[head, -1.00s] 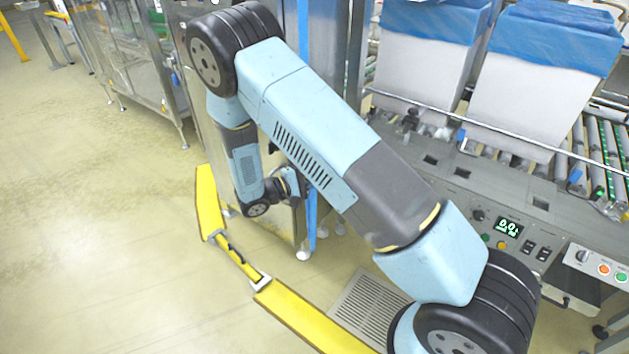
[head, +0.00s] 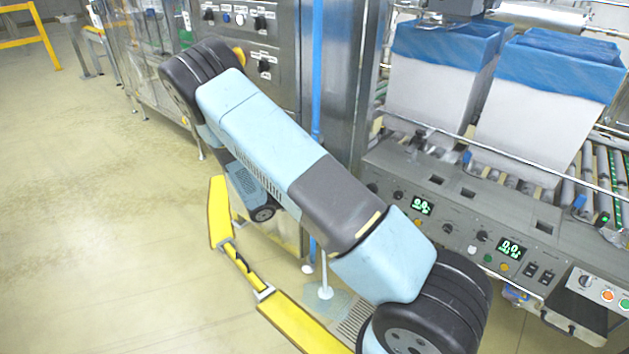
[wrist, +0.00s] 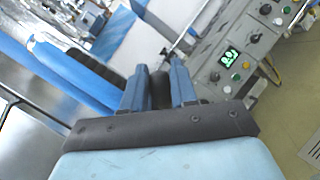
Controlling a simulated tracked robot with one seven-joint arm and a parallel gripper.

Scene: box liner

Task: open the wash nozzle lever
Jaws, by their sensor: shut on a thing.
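My gripper (wrist: 159,88) shows in the wrist view with two blue fingers, shut on a dark piece (wrist: 160,92) between them. Most of that piece is hidden by the fingers, so I cannot tell for sure whether it is the wash nozzle lever. A thick blue bar with a dark upper side (wrist: 75,72) runs just left of the fingers. In the head view my own arm hides the gripper and whatever it holds. No lever can be made out there.
A steel cabinet with knobs (head: 262,75) and a vertical blue pipe (head: 317,75) stand behind my arm. To the right are a control panel (head: 460,215) and white boxes with blue liners (head: 555,95). Yellow floor guards (head: 300,325) edge the machine; open floor lies left.

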